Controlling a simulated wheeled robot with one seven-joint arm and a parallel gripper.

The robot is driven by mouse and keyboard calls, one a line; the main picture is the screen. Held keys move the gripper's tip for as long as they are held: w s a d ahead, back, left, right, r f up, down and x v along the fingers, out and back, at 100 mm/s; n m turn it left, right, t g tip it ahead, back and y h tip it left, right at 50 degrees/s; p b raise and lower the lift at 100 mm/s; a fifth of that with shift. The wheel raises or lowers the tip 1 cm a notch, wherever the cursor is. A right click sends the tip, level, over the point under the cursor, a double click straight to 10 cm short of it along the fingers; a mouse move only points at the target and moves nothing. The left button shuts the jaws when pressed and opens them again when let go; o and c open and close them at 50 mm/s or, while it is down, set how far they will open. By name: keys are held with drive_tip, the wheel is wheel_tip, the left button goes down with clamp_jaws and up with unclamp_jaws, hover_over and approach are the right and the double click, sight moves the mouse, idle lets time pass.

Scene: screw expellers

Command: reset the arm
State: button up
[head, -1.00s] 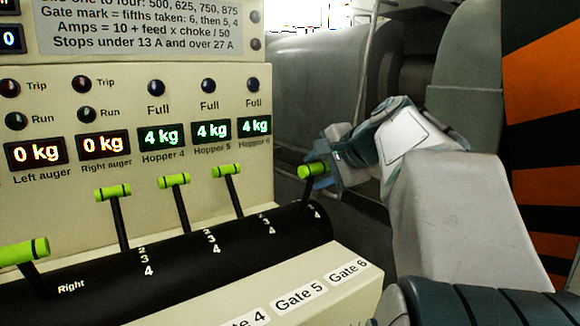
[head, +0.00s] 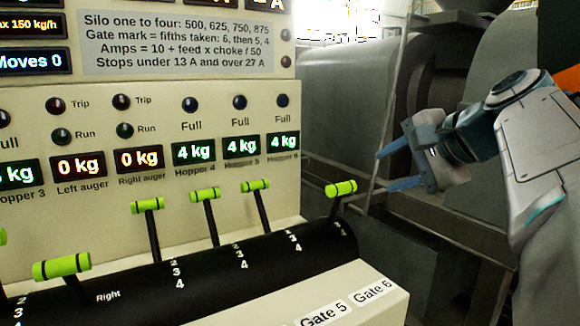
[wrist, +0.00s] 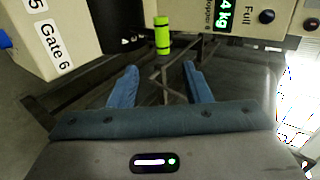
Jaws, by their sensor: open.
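My gripper (head: 384,168) is open and empty, to the right of the control panel in the head view, its two blue fingers pointing left toward the panel. In the wrist view my gripper (wrist: 158,88) shows both fingers apart with nothing between them. The rightmost green-handled lever (head: 341,188) stands on the black drum, left of and below my fingertips, apart from them. Its green handle also shows in the wrist view (wrist: 162,36), beyond the fingertips.
The cream panel (head: 60,112) carries displays and lamps. Several more green-handled levers (head: 205,195) line the black drum (head: 215,275). Gate labels (head: 374,291) are on the front ledge. Grey machinery (head: 340,90) and a thin metal frame stand behind; open space lies around my gripper.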

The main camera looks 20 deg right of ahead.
drive_tip(key=shift+s+r, duration=0.1)
drive_tip(key=shift+s, duration=0.1)
idle(0.3)
drive_tip(key=a+f+n+g+p, duration=0.5)
drive_tip(key=a+f+n+p, duration=0.2)
drive_tip(key=a+p, duration=0.45)
drive_tip(key=s+a+f+n+g+h+p, duration=0.2)
drive_tip(key=s+a+f+n+g+p, duration=0.1)
drive_tip(key=s+a+f+n+p, duration=0.4)
drive_tip(key=shift+s+a+f+n+p, duration=0.15)
drive_tip(key=shift+a+n+p, duration=0.2)
drive_tip(key=shift+n+p, duration=0.35)
idle(0.9)
